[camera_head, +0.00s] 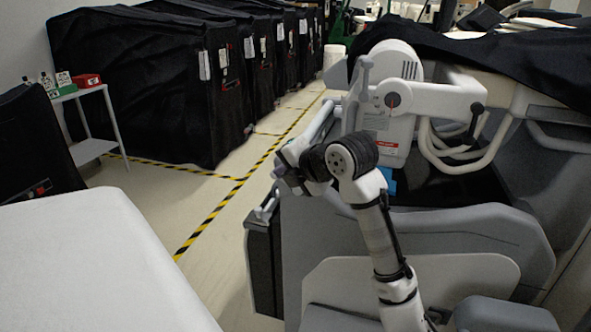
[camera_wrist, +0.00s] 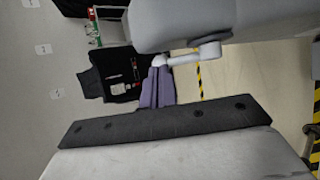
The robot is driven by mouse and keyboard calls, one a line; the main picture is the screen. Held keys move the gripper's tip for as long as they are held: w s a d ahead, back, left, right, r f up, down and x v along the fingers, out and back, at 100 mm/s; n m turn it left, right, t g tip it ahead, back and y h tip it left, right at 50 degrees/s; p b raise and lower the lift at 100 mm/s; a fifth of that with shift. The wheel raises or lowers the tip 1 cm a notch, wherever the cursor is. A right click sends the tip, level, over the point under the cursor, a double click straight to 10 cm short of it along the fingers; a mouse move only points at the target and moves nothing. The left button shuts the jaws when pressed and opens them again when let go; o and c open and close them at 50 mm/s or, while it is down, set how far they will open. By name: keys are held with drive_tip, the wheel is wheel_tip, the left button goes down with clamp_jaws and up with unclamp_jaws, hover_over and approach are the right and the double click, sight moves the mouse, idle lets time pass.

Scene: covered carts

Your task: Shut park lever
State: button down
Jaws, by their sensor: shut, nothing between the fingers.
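The park lever appears to be the short pale lever (camera_head: 266,211) at the near left corner of the grey cart (camera_head: 400,228). In the wrist view a white lever (camera_wrist: 195,56) with a rounded end juts from a grey body at the top. My gripper (camera_wrist: 158,70) points up at this lever, its two purple-grey fingers close together and empty. The fingertips are at the lever's left end; whether they touch it I cannot tell.
A white surface (camera_head: 95,262) fills the lower left. Black covered carts (camera_head: 140,90) line the back, with yellow-black floor tape (camera_head: 205,220) in front. A small side table (camera_head: 93,148) holds a red box (camera_head: 87,80). The floor between is clear.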

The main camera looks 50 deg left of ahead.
drive_tip(key=shift+s+a+f+h+p, duration=0.15)
drive_tip(key=shift+s+a+f+h, duration=0.2)
drive_tip(key=shift+a+f, duration=0.25)
drive_tip(key=shift+s+a+f+h+p, duration=0.15)
drive_tip(key=shift+s+a+f+h, duration=0.15)
drive_tip(key=shift+a+f, duration=0.25)
drive_tip(key=b, duration=0.1)
approach(273, 178)
drive_tip(key=v, duration=0.3)
drive_tip(key=s+v, duration=0.1)
drive_tip(key=v, duration=0.1)
drive_tip(key=shift+w+f, duration=0.1)
drive_tip(key=shift+a, duration=0.1)
idle(0.6)
